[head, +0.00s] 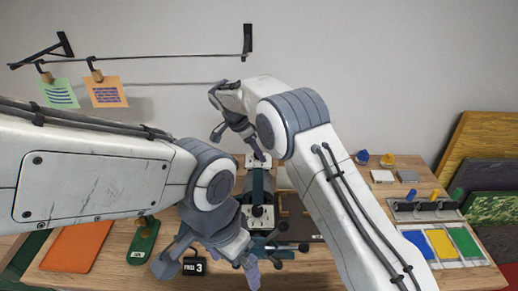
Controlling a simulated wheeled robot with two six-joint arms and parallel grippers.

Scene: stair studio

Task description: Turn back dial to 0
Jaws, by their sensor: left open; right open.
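A dark machine (257,185) with pale plates stands in the middle of the wooden table, partly covered by my arms. One pale plate (262,223) is on its near part, with dark knobs (303,247) beside it. Another pale plate (252,160) is at its back, under my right gripper. I cannot make out a back dial or its reading; the gripper covers that area. My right gripper (238,145) is open, fingers pointing down at the back end of the machine. My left gripper (209,268) is open at the near left side of the machine, its fingers apart.
A black block marked with a 3 (194,267) stands by my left gripper. A green board (144,240) and orange mat (78,247) lie left. A rail (150,57) with notes hangs on the wall.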

